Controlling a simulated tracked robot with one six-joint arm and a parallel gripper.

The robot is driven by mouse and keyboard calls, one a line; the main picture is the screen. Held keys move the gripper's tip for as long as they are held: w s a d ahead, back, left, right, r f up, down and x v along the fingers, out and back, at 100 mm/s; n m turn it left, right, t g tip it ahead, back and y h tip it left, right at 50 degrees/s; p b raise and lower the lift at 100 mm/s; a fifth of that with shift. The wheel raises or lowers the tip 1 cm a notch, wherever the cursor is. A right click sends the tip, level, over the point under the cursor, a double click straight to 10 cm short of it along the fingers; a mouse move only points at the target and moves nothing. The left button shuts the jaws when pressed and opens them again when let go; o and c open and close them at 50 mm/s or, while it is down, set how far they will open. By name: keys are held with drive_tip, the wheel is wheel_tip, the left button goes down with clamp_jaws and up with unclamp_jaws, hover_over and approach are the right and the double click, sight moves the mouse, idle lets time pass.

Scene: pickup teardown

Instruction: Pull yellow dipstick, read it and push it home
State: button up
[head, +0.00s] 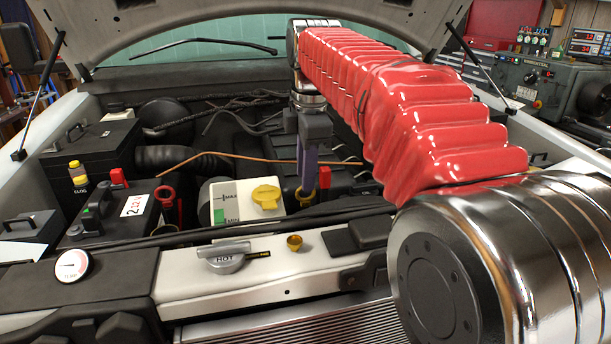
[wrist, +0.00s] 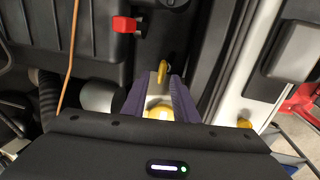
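A yellow loop handle, which looks like the dipstick's, shows in the wrist view (wrist: 162,71) just beyond my fingertips, in line with the gap between them. I cannot tell whether the fingers touch the handle. The dipstick's shaft is hidden.
The white reservoir with MAX and MIN marks (head: 223,201) has a yellow cap (head: 266,196). An orange cable (head: 235,158) crosses the bay. The raised hood (head: 230,22) hangs overhead.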

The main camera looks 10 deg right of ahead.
drive_tip(key=shift+w+f, duration=0.15)
drive_tip(key=shift+f, duration=0.55)
drive_tip(key=shift+c, duration=0.4)
clamp_jaws()
idle(0.6)
